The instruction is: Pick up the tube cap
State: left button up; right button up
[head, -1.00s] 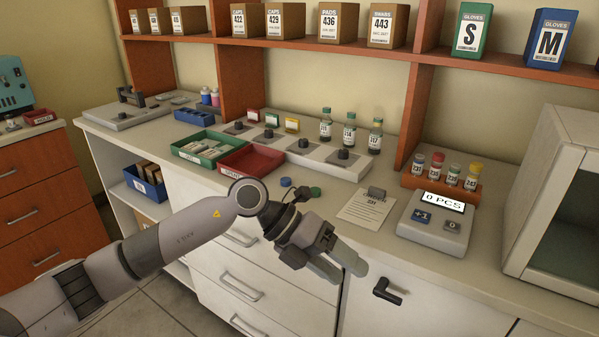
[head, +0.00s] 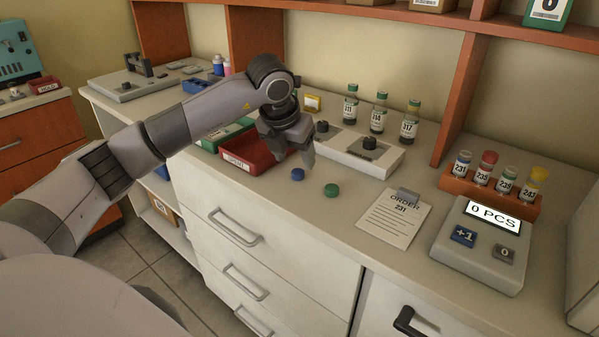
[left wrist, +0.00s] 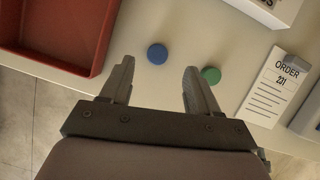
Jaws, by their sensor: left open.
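A blue cap (head: 297,174) and a green cap (head: 331,190) lie apart on the counter near its front edge. They also show in the left wrist view, the blue cap (left wrist: 157,54) just beyond the gap between my fingers, and the green cap (left wrist: 211,75) beside the right finger's tip. My left gripper (head: 296,160) is open and empty, pointing down above the counter close to the blue cap. It shows in the wrist view too (left wrist: 158,68). I cannot tell its exact height. My right gripper is not in view.
A red tray (head: 262,170) stands left of the caps. An order sheet (head: 393,218) and a counting scale (head: 482,262) lie to the right, with a rack of capped tubes (head: 450,186) behind. The counter around the caps is clear.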

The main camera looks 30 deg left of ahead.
aim_at(298, 171)
pick_arm(q)
jog(key=x, duration=0.4)
jog(key=shift+a+f, duration=0.2)
jog(key=shift+f, duration=0.1)
jog(key=c, duration=1.1)
jog(key=shift+w+r, duration=0.1)
